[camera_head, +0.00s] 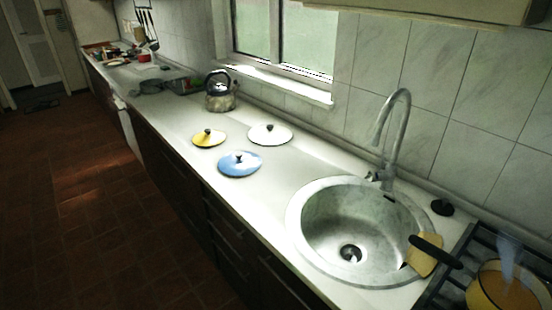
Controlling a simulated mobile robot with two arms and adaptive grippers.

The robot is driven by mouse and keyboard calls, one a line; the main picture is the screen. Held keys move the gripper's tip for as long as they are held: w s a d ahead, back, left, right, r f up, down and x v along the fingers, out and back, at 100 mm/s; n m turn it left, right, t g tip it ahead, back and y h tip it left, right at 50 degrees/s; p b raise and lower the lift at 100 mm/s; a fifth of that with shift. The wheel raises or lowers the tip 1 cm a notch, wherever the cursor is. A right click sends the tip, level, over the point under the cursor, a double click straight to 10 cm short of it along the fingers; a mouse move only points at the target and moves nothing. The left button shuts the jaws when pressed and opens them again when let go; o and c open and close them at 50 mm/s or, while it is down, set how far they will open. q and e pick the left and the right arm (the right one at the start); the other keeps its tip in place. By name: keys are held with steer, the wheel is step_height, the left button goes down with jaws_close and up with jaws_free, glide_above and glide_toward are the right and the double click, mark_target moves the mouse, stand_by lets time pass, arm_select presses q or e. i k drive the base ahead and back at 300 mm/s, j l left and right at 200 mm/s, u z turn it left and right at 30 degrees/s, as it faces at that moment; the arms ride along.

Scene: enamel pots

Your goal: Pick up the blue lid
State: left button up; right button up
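The blue lid (240,164) lies flat on the white countertop, with a dark knob at its middle. It is the nearest of three lids to the sink. A yellow lid (208,138) lies behind it to the left, and a white lid (270,135) lies behind it to the right. Both have dark knobs. The lids lie apart from one another. Neither of my grippers shows in the head view, and nothing covers the blue lid.
A round metal sink (300,228) with a tall faucet (393,130) is right of the lids. A kettle (220,92) stands behind them. Floor (90,210) is clear at left.

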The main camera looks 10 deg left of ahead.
mark_target(236, 163)
steer(key=u, duration=0.5)
steer(key=z, duration=2.7)
steer(key=u, duration=2.7)
steer(key=i+j+z, duration=0.1)
steer(key=z, duration=0.4)
steer(key=i+j+z, duration=0.15)
steer(key=j, duration=0.15)
steer(key=i+j+z, duration=0.15)
steer(key=j, duration=0.15)
steer(key=i+j+z, duration=0.2)
steer(key=j, duration=0.15)
steer(key=j+z, duration=0.15)
steer(key=j, duration=0.15)
steer(key=i+j+z, duration=0.15)
steer(key=j, duration=0.25)
